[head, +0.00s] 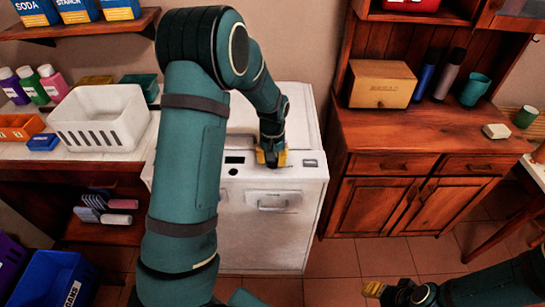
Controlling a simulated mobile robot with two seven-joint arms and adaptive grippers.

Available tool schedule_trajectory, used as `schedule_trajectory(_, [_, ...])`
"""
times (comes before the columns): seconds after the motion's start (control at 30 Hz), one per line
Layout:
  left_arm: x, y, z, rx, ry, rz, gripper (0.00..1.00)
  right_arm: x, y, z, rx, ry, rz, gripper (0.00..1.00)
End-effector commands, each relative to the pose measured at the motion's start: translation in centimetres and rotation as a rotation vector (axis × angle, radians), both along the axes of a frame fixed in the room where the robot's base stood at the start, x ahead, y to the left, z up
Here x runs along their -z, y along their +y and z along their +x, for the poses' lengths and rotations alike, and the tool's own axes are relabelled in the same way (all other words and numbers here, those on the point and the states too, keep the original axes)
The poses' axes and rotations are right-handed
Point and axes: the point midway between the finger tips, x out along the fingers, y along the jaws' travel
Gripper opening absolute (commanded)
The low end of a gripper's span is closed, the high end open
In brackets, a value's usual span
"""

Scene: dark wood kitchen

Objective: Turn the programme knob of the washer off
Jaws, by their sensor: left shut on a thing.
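The white washer (262,235) stands in the middle against the wall, with a control panel along its upper front edge. A small dark display and a round button show on the panel. My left gripper (271,160) reaches down to the panel with yellow fingertips and is shut on the programme knob, which the fingers hide. The angle of the knob cannot be seen. My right gripper (373,289) is low at the right over the floor, away from the washer. Whether its fingers are open or shut is unclear.
A white basket (100,118) stands on the counter to the left. A wooden hutch (420,140) with a bread box (381,84) stands close on the washer's right. A blue bin (50,282) is on the floor at lower left. Floor tiles before the washer are clear.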

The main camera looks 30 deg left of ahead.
Motion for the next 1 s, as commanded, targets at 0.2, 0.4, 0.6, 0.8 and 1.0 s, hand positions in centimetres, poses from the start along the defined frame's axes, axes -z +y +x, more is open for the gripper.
schedule_trajectory(0.2, [0.26,-0.12,-0.31,-0.128,0.01,-0.002,0.0,-0.49,-0.04,0.17,0.003,-0.004,0.0,0.47])
schedule_trajectory(0.4, [0.32,-0.14,-0.33,-0.197,0.011,-0.001,0.0,-0.68,-0.04,0.25,0.004,-0.006,-0.002,0.47])
schedule_trajectory(0.6, [0.37,-0.15,-0.35,-0.225,0.012,-0.002,0.0,-0.75,-0.05,0.27,0.005,-0.007,-0.002,0.47])
schedule_trajectory(0.8, [0.39,-0.15,-0.36,-0.228,0.012,-0.002,0.0,-0.74,-0.05,0.27,0.005,-0.007,-0.002,0.47])
schedule_trajectory(1.0, [0.4,-0.15,-0.37,-0.227,0.013,-0.002,0.43,-0.74,-0.05,0.26,0.004,-0.006,-0.002,0.47])
